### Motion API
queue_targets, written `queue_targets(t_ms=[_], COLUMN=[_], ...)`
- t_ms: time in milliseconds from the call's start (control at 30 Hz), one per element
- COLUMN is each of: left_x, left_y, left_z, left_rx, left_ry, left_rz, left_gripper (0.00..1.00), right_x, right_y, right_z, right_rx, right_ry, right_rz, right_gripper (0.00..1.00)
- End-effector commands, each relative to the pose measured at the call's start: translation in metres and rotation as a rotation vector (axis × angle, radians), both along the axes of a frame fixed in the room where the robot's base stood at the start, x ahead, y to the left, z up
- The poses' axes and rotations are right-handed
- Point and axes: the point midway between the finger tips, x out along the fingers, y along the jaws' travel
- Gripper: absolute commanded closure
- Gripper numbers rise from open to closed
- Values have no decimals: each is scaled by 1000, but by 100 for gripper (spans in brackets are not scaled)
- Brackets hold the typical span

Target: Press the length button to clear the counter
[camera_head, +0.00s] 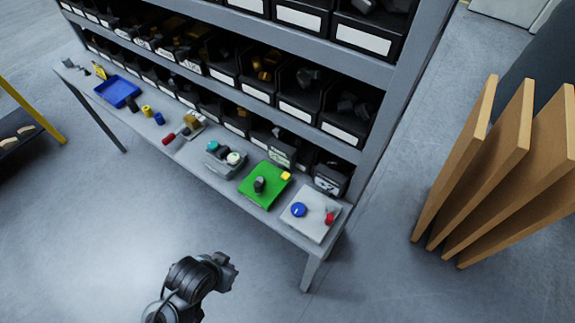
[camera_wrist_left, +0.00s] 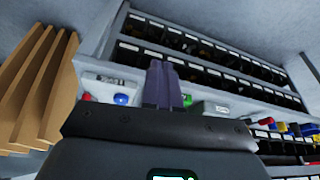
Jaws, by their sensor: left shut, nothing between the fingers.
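I cannot tell which control is the length button, as labels are too small to read. On the bench, a grey box (camera_head: 226,159) carries a teal button (camera_head: 212,146) and a white button (camera_head: 234,158). A green board (camera_head: 264,185) carries a dark knob (camera_head: 259,184) and a yellow block (camera_head: 286,176). A pale plate (camera_head: 310,214) carries a blue knob (camera_head: 298,209) and a red part (camera_head: 329,218). A small display-like box (camera_head: 281,152) stands behind the green board. My left gripper (camera_head: 232,268) is off the bench front, apart from everything; its closed fingers show in the wrist view (camera_wrist_left: 162,84).
The bench (camera_head: 272,220) stands against a shelf rack with rows of dark bins (camera_head: 300,104). A blue tray (camera_head: 118,91) and small coloured parts lie farther left. Wooden panels (camera_head: 490,180) stand at the right. The floor before the bench is clear.

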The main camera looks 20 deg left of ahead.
Motion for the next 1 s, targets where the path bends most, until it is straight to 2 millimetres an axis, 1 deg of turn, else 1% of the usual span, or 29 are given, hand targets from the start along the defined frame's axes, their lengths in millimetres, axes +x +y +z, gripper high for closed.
queue_targets(t_ms=[33, 100, 167, 267, 333, 367, 400, 467, 500, 567, 600, 667, 700, 800, 900, 1000], left_x=[4, 12, 20, 42, 68, 82, 99, 124, 141, 166, 182, 207, 222, 260, 293, 320], left_y=[1, 2, 3, 5, 7, 8, 9, 11, 11, 12, 12, 11, 10, 7, 1, -5], left_z=[27, 43, 55, 72, 79, 77, 71, 63, 58, 50, 45, 39, 36, 29, 26, 25], left_rx=[-5, -19, -33, -73, -127, -157, -199, -265, -313, -388, -440, -523, -581, -728, -870, -997], left_ry=[-3, -12, -21, -44, -72, -85, -102, -126, -141, -162, -172, -185, -192, -197, -189, -167], left_rz=[20, 60, 107, 220, 351, 421, 510, 642, 730, 857, 943, 1067, 1148, 1339, 1509, 1653], left_gripper=[100, 100, 100, 100, 100, 100, 100, 100, 100, 100, 100, 100, 100, 100, 100, 100], right_x=[0, 0, 0, 0, 0, 0, 0, 1, 1, 1, 1, 0, 0, 0, 0, 0], right_y=[-1, -1, -1, -1, -1, -1, -1, -1, -2, -2, -2, -2, -2, -3, -3, -4], right_z=[30, 50, 67, 95, 114, 119, 122, 125, 126, 126, 125, 124, 123, 123, 123, 123], right_rx=[-1, -1, -1, -1, -1, -2, -2, -1, -2, -3, -4, -5, -6, -9, -10, -10], right_ry=[0, 0, 0, 0, 0, 0, -2, -4, -4, -4, -2, 0, 2, 2, 1, 1], right_rz=[-1, -3, -3, -3, -3, -4, -4, -4, -3, -3, -2, -2, -1, 0, 2, 2], right_gripper=[57, 57, 57, 57, 57, 57, 57, 57, 57, 57, 57, 57, 57, 57, 57, 57])
